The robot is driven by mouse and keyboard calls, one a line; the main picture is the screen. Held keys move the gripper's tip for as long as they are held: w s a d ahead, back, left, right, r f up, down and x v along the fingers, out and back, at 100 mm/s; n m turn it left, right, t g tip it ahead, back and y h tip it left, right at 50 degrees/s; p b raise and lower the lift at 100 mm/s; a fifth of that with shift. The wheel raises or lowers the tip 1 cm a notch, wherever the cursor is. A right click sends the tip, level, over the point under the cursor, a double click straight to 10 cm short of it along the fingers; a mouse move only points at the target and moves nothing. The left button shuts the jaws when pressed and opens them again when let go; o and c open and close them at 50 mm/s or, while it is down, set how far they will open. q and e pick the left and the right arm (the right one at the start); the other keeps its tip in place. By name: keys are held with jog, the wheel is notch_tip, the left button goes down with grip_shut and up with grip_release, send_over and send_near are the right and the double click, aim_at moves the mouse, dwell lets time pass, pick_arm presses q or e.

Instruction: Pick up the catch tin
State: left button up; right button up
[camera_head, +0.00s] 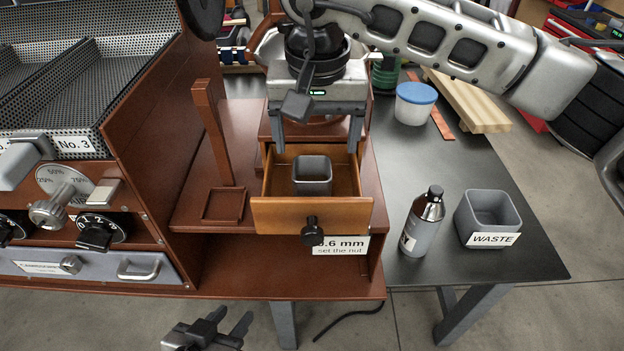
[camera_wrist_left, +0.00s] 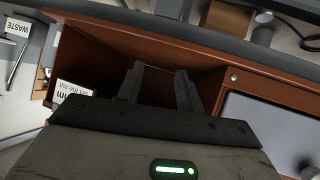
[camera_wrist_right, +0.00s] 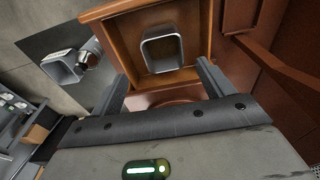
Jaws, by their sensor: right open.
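The catch tin, a small grey square open tin (camera_head: 312,175), stands upright in the open wooden drawer (camera_head: 270,215). It also shows in the right wrist view (camera_wrist_right: 147,58), where its inside looks dark brown; I cannot tell what is in it. My right gripper (camera_head: 316,148) is open above the back of the drawer, its fingers apart on either side of the tin's line and not touching it. In the right wrist view the tin lies ahead of the open fingers (camera_wrist_right: 162,75). My left gripper (camera_head: 230,322) is low in front of the bench, open and empty, also seen in its wrist view (camera_wrist_left: 160,72).
A brown post (camera_head: 210,135) rises left of the drawer. The drawer's dark knob (camera_head: 312,232) sticks out in front. On the black table at right stand a grey bottle (camera_head: 423,225), a waste bin (camera_head: 488,212) and a blue-lidded tub (camera_head: 415,105).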

aim_at(312, 176)
jog(key=f, duration=0.3)
jog(key=shift+w, duration=0.2)
jog(key=shift+w+a+f+p, duration=0.15)
jog(key=shift+f+p, duration=0.15)
jog(key=shift+f, duration=1.1)
jog(key=shift+a+f+p, duration=0.15)
jog(key=shift+f+p, duration=0.15)
jog(key=shift+f, duration=1.05)
jog(key=c, duration=1.2)
